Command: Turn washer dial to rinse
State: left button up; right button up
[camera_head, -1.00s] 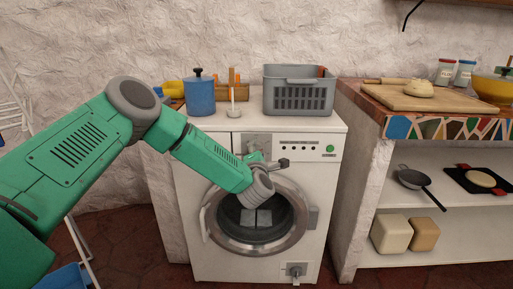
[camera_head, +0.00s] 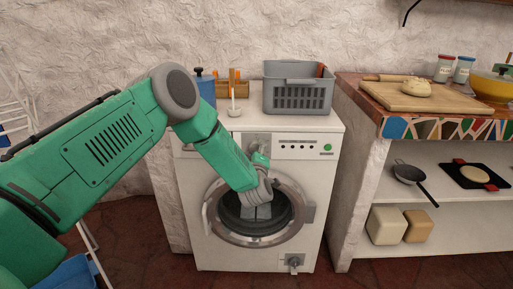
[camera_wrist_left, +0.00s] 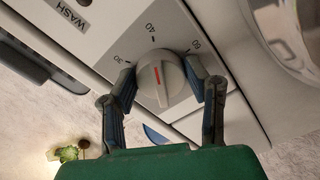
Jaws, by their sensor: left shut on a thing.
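The washer (camera_head: 218,240) stands in the middle of the head view, with its round glass door shut. Its dial (camera_wrist_left: 161,86) is a pale round knob with a red pointer line, seen close up in the left wrist view. The marks 30, 40 and 60 are around it, and the pointer is near 40. A WASH label (camera_wrist_left: 69,14) is on the panel to the upper left. My left gripper (camera_wrist_left: 166,85) is shut on the dial, one finger on each side. My right gripper is not in view.
A grey basket (camera_head: 298,96) and a blue canister (camera_head: 207,89) stand on the washer top. A counter with a mosaic edge (camera_head: 440,128) and open shelves stands to the right. A green button (camera_head: 327,147) is on the washer panel.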

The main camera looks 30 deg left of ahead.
pick_arm(q)
jog(key=m, duration=0.2)
jog(key=m+p, duration=0.1)
jog(key=m, duration=0.1)
jog(key=m+p, duration=0.1)
jog(key=m, duration=0.1)
jog(key=shift+d+f+m, duration=0.3)
jog(key=shift+m, duration=0.1)
jog(key=m, duration=0.3)
jog(key=shift+s+f+m+p, duration=0.1)
jog(key=shift+f+m+p, duration=0.05)
jog(key=shift+m+p, duration=0.2)
jog(key=shift+a+m, duration=0.15)
jog(key=shift+m, duration=1.1)
jog(key=m, duration=0.5)
jog(key=shift+s+a+f, duration=0.1)
jog(key=shift+s+a, duration=0.05)
jog(key=m, duration=0.6)
jog(key=shift+a, duration=0.1)
jog(key=shift+s+m+b, duration=0.1)
jog(key=shift+m+b, duration=0.2)
jog(key=o, duration=1.1)
jog(key=shift+r, duration=0.3)
